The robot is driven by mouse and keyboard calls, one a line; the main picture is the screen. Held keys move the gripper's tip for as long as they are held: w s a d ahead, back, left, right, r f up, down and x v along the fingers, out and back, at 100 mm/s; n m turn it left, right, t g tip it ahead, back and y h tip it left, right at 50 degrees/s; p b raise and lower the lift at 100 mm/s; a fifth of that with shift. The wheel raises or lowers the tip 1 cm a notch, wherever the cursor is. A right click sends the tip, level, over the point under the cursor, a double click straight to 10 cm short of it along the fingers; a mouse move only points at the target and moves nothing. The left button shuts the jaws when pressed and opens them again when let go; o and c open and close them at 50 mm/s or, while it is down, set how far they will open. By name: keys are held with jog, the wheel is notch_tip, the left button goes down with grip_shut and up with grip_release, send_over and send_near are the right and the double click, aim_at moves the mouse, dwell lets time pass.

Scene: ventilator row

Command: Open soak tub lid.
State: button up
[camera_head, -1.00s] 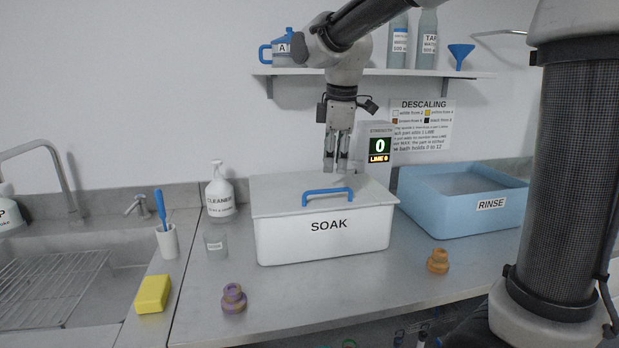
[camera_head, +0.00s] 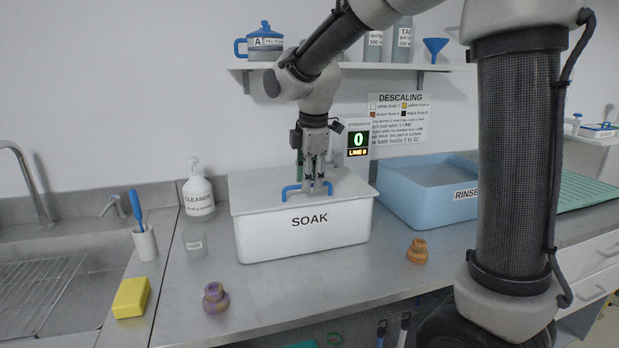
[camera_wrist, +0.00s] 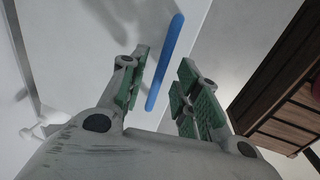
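The white soak tub (camera_head: 305,232) stands on the steel counter, marked SOAK. Its pale lid (camera_head: 255,186) lies flat and closed on it. A blue bar handle (camera_head: 291,190) sits on the lid near its front; it also shows in the wrist view (camera_wrist: 165,62). My gripper (camera_head: 318,190) points down over the lid at the handle's right part. In the wrist view my gripper (camera_wrist: 160,95) has its green-padded fingers apart, with the handle showing beyond and between them. Nothing is held. I cannot tell whether a finger touches the handle.
The blue rinse tub (camera_head: 420,205) stands close on the right. A cleaner bottle (camera_head: 198,194) and a clear cup (camera_head: 194,244) stand on the left. A purple part (camera_head: 215,298) and an orange part (camera_head: 417,251) lie in front. A shelf (camera_head: 345,66) hangs above.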

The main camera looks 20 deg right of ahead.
grip_shut()
